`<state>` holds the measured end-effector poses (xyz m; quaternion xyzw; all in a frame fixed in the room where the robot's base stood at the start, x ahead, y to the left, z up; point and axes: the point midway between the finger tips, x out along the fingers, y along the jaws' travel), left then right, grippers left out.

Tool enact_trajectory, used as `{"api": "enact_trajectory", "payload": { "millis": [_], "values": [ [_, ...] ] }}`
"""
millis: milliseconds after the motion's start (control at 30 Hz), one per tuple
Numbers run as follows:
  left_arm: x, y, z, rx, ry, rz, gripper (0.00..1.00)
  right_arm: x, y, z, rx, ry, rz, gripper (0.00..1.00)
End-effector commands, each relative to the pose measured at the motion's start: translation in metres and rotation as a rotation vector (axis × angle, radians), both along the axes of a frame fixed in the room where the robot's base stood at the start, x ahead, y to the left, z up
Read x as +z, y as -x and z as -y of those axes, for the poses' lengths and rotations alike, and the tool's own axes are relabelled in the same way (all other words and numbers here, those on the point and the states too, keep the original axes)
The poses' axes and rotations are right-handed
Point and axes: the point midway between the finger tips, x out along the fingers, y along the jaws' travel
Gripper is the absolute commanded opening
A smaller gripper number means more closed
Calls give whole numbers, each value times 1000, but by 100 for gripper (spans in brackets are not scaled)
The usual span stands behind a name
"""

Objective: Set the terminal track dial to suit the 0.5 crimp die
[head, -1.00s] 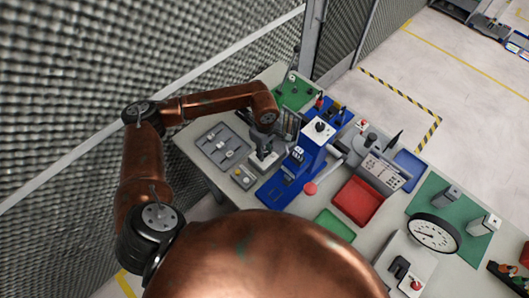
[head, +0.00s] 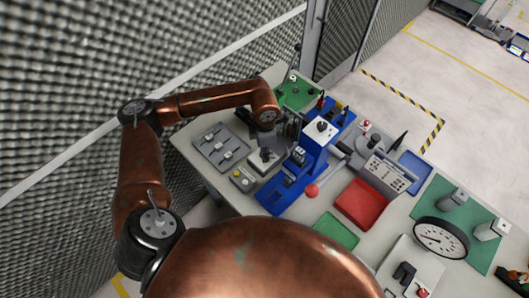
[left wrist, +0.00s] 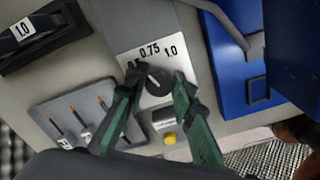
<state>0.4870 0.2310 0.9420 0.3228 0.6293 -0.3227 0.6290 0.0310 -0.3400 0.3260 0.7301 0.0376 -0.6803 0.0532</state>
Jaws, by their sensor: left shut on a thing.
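The terminal track dial is a round black knob (left wrist: 155,83) with a white pointer line, on a pale plate (left wrist: 125,35) marked 0.5, 0.75 and 1.0. The pointer leans to the upper left, toward the 0.5 to 0.75 side; its exact setting is hard to tell. My left gripper (left wrist: 156,88) has its green fingers on either side of the knob, shut on it. The 0.5 mark is partly covered by a finger. In the head view the left gripper (head: 268,145) is over the dial unit, left of the blue press (head: 312,145). No 0.5 die label is readable.
A black holder labelled 1.0 (left wrist: 28,28) and a grey panel with several slots (left wrist: 80,115) lie left of the dial. A yellow button (left wrist: 169,138) is just below it. A red tray (head: 360,203) and a round gauge (head: 440,237) stand farther right.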

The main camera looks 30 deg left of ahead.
Motion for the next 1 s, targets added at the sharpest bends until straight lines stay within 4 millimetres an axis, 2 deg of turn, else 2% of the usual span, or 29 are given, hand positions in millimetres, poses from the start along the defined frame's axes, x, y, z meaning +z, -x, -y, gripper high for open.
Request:
{"api": "enact_trajectory", "payload": {
  "millis": [200, 500, 1000],
  "values": [
    [0, -2, -1, 179, -2, 4, 0, -3, 1, -3, -1, -3, -1, 34],
    [1, -2, -2, 343, -1, 5, 0, -4, 1, -2, -1, -2, -1, 34],
    [1, -2, -2, 408, -1, 5, 0, -4, 1, 2, 1, 2, -2, 34]
  ]
}}
